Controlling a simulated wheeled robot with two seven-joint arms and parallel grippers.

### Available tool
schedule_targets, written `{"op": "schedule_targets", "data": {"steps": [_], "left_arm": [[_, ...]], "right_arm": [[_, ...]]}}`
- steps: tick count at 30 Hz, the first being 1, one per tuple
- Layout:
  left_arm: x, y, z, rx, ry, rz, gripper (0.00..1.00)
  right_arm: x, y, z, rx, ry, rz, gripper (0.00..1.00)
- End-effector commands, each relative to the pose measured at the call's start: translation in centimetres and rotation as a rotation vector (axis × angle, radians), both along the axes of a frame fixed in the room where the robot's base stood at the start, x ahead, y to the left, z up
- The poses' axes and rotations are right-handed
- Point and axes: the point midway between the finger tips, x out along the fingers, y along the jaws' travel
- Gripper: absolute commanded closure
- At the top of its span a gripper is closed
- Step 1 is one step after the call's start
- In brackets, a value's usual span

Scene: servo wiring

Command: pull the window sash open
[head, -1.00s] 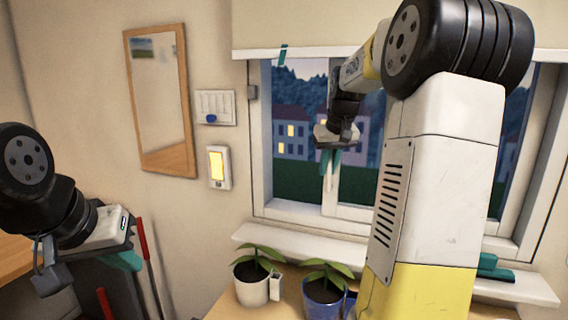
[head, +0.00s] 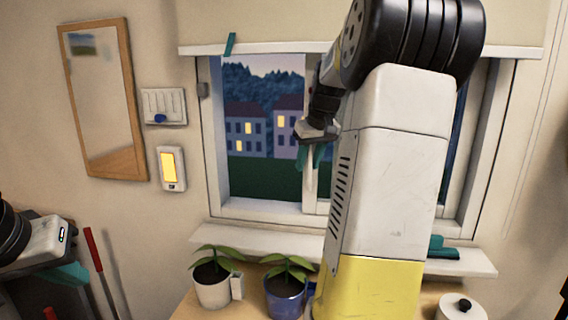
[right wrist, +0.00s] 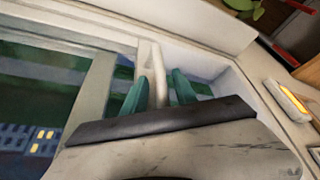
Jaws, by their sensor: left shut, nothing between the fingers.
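The window sash (head: 311,185) has a pale upright stile with glass to its right, and the gap to its left shows houses and grass outside. My right gripper (head: 312,157) is at the stile. My arm hides much of the window's right part. My left gripper (head: 66,275) is low at the left edge, partly cut off, shut and empty, far from the window.
Two potted plants, one white (head: 213,290) and one blue (head: 285,298), stand below the white sill (head: 255,241). A lit wall panel (head: 172,169) and a mirror (head: 103,100) hang to the left. A blind (head: 270,22) covers the window's top.

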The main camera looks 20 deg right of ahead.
Motion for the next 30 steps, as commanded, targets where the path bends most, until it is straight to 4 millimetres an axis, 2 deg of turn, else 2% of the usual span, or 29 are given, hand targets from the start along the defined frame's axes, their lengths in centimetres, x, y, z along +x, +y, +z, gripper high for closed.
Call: {"op": "schedule_targets", "data": {"steps": [10, 14, 17, 24, 30], "left_arm": [[0.0, 0.0, 0.0, 0.0, 0.0, 0.0, 1.0], [0.0, 0.0, 0.0, 0.0, 0.0, 0.0, 1.0], [0.0, 0.0, 0.0, 0.0, 0.0, 0.0, 1.0], [0.0, 0.0, 0.0, 0.0, 0.0, 0.0, 1.0], [0.0, 0.0, 0.0, 0.0, 0.0, 0.0, 1.0]], "right_arm": [[-0.2, 0.2, 0.0, 0.003, 0.007, 0.003, 0.65], [-0.6, 0.1, 1.3, 0.001, 0.002, 0.002, 0.65], [-1.3, 0.0, 3.1, 0.0, 0.0, 0.0, 0.65], [-7.5, 0.1, 2.7, 0.002, 0.003, 0.0, 0.65], [-11.3, 0.2, 2.7, 0.002, 0.004, 0.0, 0.65]]}}
